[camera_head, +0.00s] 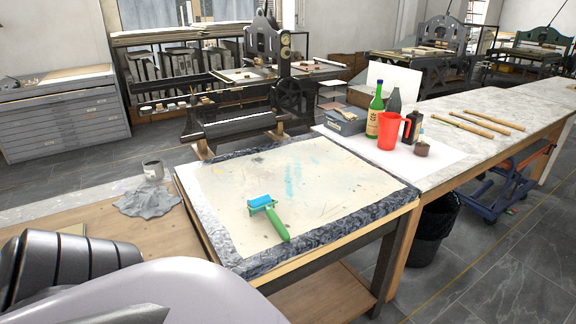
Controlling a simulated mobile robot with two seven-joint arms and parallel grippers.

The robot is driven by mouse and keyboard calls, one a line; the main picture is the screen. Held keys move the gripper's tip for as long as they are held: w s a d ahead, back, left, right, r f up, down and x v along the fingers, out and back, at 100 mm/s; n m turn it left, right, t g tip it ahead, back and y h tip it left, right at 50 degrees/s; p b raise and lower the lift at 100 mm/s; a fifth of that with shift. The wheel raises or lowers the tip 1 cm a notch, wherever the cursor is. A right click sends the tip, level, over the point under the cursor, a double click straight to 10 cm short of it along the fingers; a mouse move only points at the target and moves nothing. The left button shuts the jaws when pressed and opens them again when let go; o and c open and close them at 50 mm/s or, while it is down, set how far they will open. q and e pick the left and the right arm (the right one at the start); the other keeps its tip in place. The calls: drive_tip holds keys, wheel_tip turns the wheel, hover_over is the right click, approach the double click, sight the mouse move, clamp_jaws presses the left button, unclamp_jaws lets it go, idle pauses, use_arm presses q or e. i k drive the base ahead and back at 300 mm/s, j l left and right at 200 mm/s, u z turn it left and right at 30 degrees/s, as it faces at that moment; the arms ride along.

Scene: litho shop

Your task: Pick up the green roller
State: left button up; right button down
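The green roller (276,221) lies on the pale, stained top of the work table (232,230), near its front middle. It has a green handle pointing toward the lower right and a blue roller head (261,201) at the upper left. Nothing touches it except the table top. Part of my own body fills the lower left of the view. Neither of my grippers is visible, so nothing shows near the roller.
A red pitcher (389,131), a green bottle (375,112) and dark containers stand on the long counter (470,135) at the right. A grey cloth (148,200) and a can (153,170) lie left of the table. The table top around the roller is clear.

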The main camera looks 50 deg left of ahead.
sight(276, 223)
drive_tip(key=i+u, duration=0.45)
drive_tip(key=i+l+u, duration=0.2)
drive_tip(key=u, duration=0.3)
drive_tip(key=i, duration=0.1)
